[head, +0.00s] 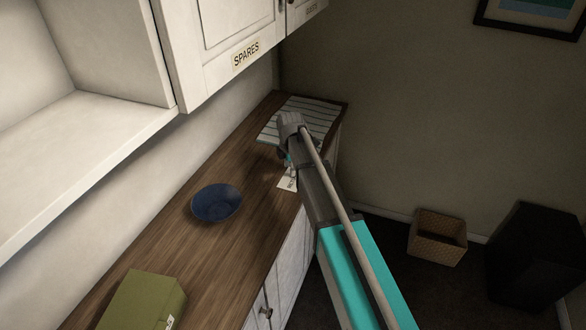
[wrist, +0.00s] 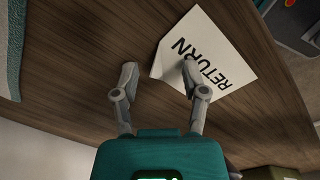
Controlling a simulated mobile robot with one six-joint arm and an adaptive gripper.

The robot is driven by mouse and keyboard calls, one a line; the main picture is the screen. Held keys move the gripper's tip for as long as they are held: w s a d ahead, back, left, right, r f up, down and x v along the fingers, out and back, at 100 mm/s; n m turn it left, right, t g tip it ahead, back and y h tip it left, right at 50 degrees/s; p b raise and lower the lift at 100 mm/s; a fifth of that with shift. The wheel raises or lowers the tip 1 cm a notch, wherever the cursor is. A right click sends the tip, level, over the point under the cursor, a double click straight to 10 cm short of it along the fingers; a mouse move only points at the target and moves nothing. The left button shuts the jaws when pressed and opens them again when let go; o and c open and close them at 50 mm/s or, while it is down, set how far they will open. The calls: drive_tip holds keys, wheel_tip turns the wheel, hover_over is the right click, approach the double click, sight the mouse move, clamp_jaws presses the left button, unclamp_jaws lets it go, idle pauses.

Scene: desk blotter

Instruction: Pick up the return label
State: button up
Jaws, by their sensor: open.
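The return label (wrist: 208,52) is a white card with "RETURN" in dark letters, lying on the wooden counter in the wrist view. In the head view only part of the label (head: 287,182) shows beside my arm, near the counter's front edge. I cannot tell whether the finger touches the card. In the head view my arm hides most of the gripper.
A striped cloth (head: 313,112) lies at the counter's far end. A blue bowl (head: 217,203) and a green box (head: 142,302) stand nearer on the counter (head: 172,238). White cabinets (head: 225,40) hang above. A wicker basket (head: 437,238) stands on the floor at right.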

clamp_jaws()
drive_tip(key=shift+s+d, duration=0.1)
drive_tip(key=shift+d, duration=0.05)
drive_tip(key=shift+s+d, duration=0.2)
drive_tip(key=shift+d, duration=0.45)
drive_tip(key=shift+s+d, duration=0.25)
drive_tip(key=shift+d, duration=0.35)
drive_tip(key=shift+s+d, duration=0.2)
drive_tip(key=shift+d, duration=0.45)
drive_tip(key=shift+c, duration=0.4)
unclamp_jaws()
